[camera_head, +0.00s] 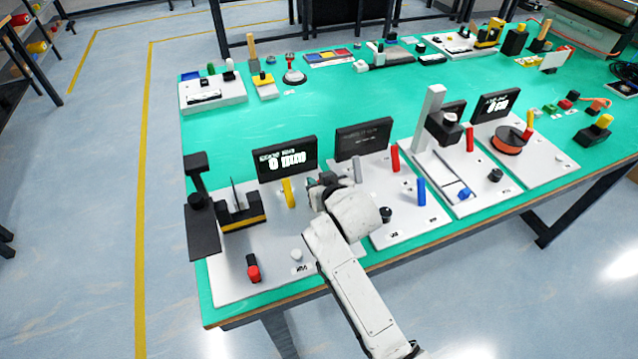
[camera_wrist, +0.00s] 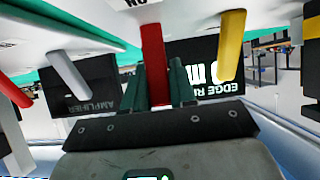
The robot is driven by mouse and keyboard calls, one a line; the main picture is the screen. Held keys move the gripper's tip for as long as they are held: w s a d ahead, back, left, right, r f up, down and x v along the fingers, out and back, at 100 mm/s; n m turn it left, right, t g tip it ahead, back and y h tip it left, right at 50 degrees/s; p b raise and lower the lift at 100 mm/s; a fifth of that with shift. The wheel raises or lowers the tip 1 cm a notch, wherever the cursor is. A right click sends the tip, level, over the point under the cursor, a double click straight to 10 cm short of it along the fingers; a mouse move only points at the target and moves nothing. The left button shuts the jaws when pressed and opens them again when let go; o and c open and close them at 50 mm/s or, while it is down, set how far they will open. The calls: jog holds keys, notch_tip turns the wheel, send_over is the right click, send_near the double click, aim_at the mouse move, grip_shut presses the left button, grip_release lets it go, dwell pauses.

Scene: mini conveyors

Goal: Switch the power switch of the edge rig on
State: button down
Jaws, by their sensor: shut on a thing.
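The edge rig is the near-left white board (camera_head: 250,270), with a lit black display (camera_head: 285,160) at its back. A yellow lever (camera_head: 289,193) stands in front of the display. My gripper (camera_head: 322,186) is at the board's right back part, just right of the yellow lever. In the wrist view my gripper (camera_wrist: 158,84) is shut on a red lever (camera_wrist: 152,45), with one finger on each side. The head view hides this lever behind my gripper. The wrist view also shows the yellow lever (camera_wrist: 231,38) and the edge rig display (camera_wrist: 205,68).
The amplifier display (camera_head: 363,140) is right of my gripper, with a grey lever (camera_head: 357,170) close by. Red (camera_head: 395,158) and blue (camera_head: 421,191) levers stand farther right. A black stand (camera_head: 200,215) is at the left edge.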

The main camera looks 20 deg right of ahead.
jog(key=c, duration=1)
grip_release()
jog(key=v, duration=1)
jog(key=shift+s+r, duration=0.2)
jog(key=shift+s, duration=0.15)
